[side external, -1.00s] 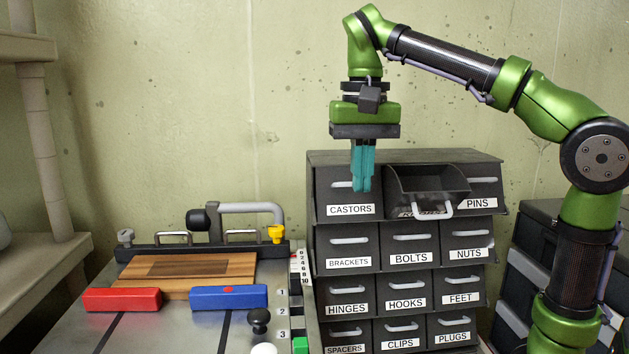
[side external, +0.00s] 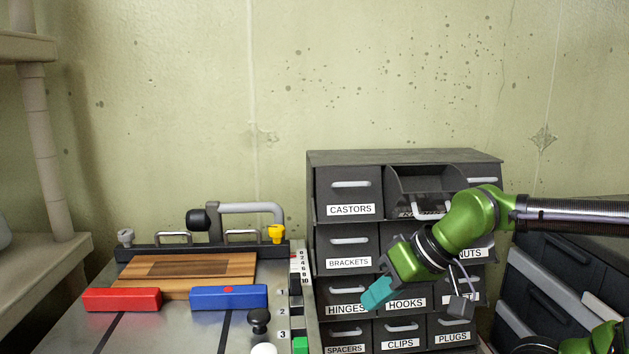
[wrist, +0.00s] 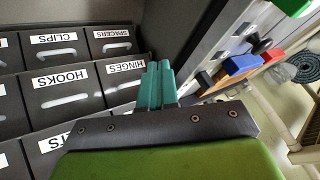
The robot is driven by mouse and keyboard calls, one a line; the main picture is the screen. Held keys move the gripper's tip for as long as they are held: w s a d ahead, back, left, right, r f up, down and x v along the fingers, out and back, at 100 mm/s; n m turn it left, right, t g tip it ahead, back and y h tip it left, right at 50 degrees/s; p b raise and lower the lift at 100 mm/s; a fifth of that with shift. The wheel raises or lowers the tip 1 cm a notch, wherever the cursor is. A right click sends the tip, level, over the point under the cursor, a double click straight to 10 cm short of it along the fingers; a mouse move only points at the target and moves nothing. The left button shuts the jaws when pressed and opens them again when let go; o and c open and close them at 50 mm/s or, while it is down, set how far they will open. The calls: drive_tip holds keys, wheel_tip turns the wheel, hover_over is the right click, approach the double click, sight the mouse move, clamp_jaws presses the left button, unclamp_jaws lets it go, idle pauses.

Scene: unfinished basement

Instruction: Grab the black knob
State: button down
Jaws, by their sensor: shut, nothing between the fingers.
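A black knob (side external: 259,318) stands upright on the metal bench top, right of the black slot and just below the blue block, in the side view. Another black, rounded knob (side external: 198,219) sits at the left end of the grey bent handle at the back of the bench. My gripper (side external: 375,297) is shut and empty, tilted down to the left in front of the HINGES and HOOKS drawers, right of the bench and apart from both knobs. Its teal fingers (wrist: 160,72) are pressed together in the wrist view.
The dark drawer cabinet (side external: 347,238) stands right of the bench, with one top drawer (side external: 425,180) pulled out. A red block (side external: 122,299), a blue block (side external: 228,297), a wooden board (side external: 230,265), a white knob (side external: 264,349) and a green block (side external: 300,345) are on the bench.

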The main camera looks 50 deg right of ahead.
idle(0.3)
drive_tip(key=c, duration=0.7)
unclamp_jaws()
drive_tip(key=shift+c, duration=0.2)
